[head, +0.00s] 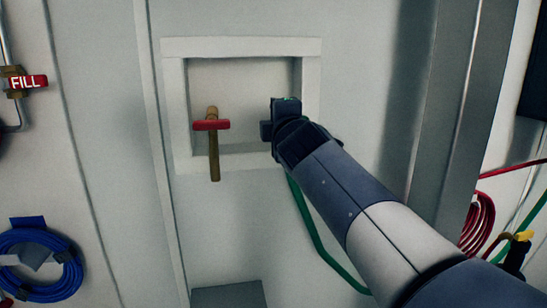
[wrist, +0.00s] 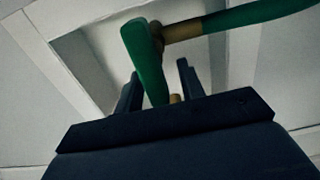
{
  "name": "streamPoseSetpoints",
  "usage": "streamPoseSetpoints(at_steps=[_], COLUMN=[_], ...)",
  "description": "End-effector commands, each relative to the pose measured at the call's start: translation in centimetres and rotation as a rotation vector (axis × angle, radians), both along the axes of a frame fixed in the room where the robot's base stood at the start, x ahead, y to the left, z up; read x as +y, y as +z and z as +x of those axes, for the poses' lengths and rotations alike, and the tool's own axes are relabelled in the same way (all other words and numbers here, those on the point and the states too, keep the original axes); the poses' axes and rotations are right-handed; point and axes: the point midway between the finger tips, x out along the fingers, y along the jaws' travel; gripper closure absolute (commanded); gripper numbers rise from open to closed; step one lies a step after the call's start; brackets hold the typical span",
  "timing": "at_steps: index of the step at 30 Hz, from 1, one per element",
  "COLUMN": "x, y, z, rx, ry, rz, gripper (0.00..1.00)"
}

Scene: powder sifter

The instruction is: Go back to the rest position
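My gripper (head: 274,118) is at the right side of a square wall recess (head: 241,46) in the head view. In the wrist view its two dark fingers (wrist: 160,68) stand apart. A green handle (wrist: 147,50) on a brass fitting (wrist: 185,30) shows between and beyond the fingers, with a gap to the right finger. I cannot tell whether it touches the left finger. In the head view my gripper hides most of this handle. A red handle (head: 211,125) on a brass pipe (head: 214,160) is left of my gripper, apart from it.
A green hose (head: 312,230) hangs below my arm along the wall. A metal post (head: 440,110) stands to the right, with a red coiled hose (head: 480,220) beyond it. A blue coil (head: 40,280) and a FILL label (head: 25,82) are at the left.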

Motion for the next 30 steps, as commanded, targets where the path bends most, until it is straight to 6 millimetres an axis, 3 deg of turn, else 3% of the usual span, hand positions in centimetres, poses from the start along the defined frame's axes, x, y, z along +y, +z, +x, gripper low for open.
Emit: streamPoseSetpoints(at_steps=[6,12,30], x=[-0.1,-0.2,-0.5], y=[0.7,1.1,1.0], z=[0.1,0.1,0.0], rx=[0.054,0.084,0.100], ry=[0.000,0.000,-0.006], rz=[0.275,0.420,0.460], gripper=[0.63,0.63,0.63])
